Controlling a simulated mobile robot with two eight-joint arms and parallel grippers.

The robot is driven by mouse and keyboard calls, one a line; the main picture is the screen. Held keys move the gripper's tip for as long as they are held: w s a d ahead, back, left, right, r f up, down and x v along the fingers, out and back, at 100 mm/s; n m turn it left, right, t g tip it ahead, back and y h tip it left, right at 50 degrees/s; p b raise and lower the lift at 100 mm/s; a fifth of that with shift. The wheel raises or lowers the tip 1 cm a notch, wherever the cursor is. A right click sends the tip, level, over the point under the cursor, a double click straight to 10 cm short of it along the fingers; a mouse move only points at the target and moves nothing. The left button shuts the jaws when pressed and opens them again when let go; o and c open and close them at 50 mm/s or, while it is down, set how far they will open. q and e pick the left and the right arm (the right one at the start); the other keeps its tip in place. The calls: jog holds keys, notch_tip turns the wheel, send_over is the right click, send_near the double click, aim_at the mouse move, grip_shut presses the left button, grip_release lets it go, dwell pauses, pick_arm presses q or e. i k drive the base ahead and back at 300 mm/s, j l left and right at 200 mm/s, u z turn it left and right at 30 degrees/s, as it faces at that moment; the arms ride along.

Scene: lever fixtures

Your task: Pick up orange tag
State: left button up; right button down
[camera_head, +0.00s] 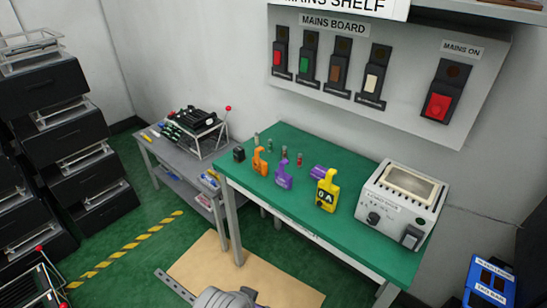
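The orange tag (260,162) stands upright on the green top of the workbench (345,230), near its left end. It has a hook-like upper part. A purple tag (284,176) stands just to its right. A larger yellow tag (327,191) with dark markings stands further right. Neither of my grippers shows in the head view. A grey rounded part and a flat bar, which look like parts of my own body, show at the bottom edge.
A small black block (239,154) and several small pegs stand near the orange tag. A grey instrument box (402,202) fills the bench's right end. A grey cart (170,149) stands left of the bench. A switch board (375,75) hangs behind. Green floor lies in front.

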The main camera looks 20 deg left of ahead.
aim_at(260, 166)
jog(key=z, duration=2.8)
jog(key=u, duration=0.95)
jog(key=j+u, duration=0.1)
jog(key=u, duration=2.25)
jog(key=i+u, duration=0.1)
jog(key=u, duration=0.35)
jog(key=i+j, duration=0.15)
jog(key=j, duration=0.2)
jog(key=i+j, duration=0.15)
jog(key=j, duration=0.25)
jog(key=i+j+u, duration=0.1)
jog(key=j, duration=0.25)
jog(key=i, duration=0.05)
